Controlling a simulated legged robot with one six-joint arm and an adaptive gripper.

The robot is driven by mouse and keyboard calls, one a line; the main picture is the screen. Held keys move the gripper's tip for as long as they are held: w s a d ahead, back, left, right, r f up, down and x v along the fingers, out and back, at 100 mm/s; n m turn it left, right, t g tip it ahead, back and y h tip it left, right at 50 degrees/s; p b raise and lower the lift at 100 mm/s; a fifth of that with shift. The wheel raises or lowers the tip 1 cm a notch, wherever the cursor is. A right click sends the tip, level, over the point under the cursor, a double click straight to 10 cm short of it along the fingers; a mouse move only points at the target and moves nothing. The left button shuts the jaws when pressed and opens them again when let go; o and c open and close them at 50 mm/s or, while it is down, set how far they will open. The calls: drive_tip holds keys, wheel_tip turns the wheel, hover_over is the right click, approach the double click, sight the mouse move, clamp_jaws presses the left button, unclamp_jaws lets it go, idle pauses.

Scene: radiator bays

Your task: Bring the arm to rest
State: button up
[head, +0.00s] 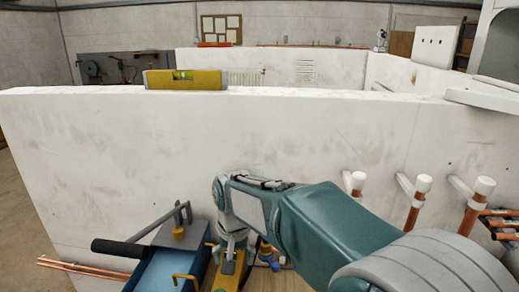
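My teal and grey arm reaches from the lower right toward the middle of the head view, in front of a white partition wall (150,150). Its wrist bends downward at the near side of that wall. My gripper (236,256) points down at the bottom of the view, just right of a blue box-like pump (165,270) with a black-gripped lever. The fingertips are small and partly hidden, so I cannot tell whether they are open, shut or holding something. A yellow object (226,275) lies right below the gripper; I cannot tell whether they touch.
A yellow spirit level (186,79) sits on the wall's top edge. Copper pipes with white ends (419,195) stick out of the wall right of my wrist. A blue-handled fitting (268,257) is close beside the gripper. Copper pipes (85,269) lie at lower left.

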drive_tip(key=s+d+r+t, duration=0.1)
drive_tip(key=s+d+r, duration=0.25)
drive_tip(key=d, duration=0.35)
drive_tip(key=s+d+r+t, duration=0.1)
drive_tip(key=s+d+r, duration=0.25)
drive_tip(key=d, duration=0.35)
drive_tip(key=s+d+f+t, duration=0.1)
drive_tip(key=s+d+t, duration=0.2)
drive_tip(key=s+d, duration=0.6)
drive_tip(key=s, duration=0.3)
drive_tip(key=shift+f+m+h, duration=0.3)
drive_tip(key=shift+f, duration=0.05)
drive_tip(key=shift+a, duration=0.1)
